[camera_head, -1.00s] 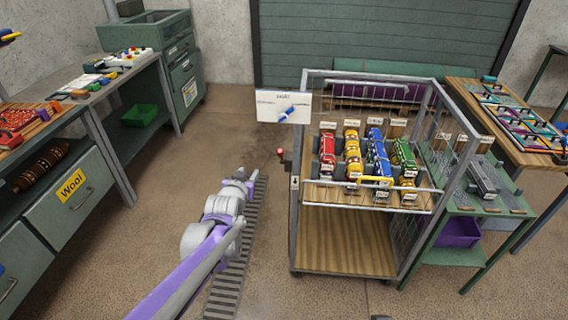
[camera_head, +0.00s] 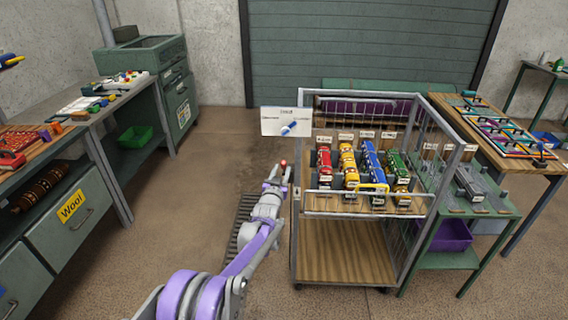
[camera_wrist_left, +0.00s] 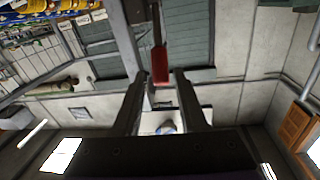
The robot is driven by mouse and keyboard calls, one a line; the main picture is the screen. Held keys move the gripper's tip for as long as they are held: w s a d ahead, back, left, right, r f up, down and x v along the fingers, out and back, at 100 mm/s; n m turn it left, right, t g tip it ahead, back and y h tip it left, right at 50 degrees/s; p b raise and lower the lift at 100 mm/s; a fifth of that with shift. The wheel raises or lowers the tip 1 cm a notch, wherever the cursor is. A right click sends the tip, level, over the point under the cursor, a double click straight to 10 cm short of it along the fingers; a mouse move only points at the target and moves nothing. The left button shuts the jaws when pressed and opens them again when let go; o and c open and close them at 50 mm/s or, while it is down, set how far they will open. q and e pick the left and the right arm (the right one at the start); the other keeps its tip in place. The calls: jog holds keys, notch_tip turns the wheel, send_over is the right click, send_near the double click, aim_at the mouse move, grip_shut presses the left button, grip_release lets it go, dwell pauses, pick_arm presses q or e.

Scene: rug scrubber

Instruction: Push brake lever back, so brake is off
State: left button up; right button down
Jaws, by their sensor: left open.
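The brake lever (camera_head: 283,162) has a red knob and stands at the left front post of the wheeled cart (camera_head: 297,235). In the left wrist view its red grip (camera_wrist_left: 160,62) shows on a dark rod, between or just beyond the fingertips. My left gripper (camera_head: 277,178) is close to the knob, just below and left of it in the head view. Its two fingers (camera_wrist_left: 160,76) are apart, with nothing clamped. I cannot tell whether a finger touches the lever. My right gripper is not in view.
A white sign (camera_head: 270,121) with a blue pointer is fixed at the cart's left top corner. Several labelled colored rolls (camera_head: 347,165) lie on the cart's shelf. A green table (camera_head: 470,205) stands right of the cart, and a workbench (camera_head: 60,145) stands left.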

aim_at(283, 166)
pick_arm(q)
jog(key=shift+w+d+p, duration=0.15)
jog(key=shift+w+p, duration=0.05)
jog(key=shift+w, duration=0.95)
jog(key=shift+w+d+p, duration=0.1)
jog(key=shift+w+p, duration=0.1)
jog(key=shift+w, duration=0.9)
grip_shut()
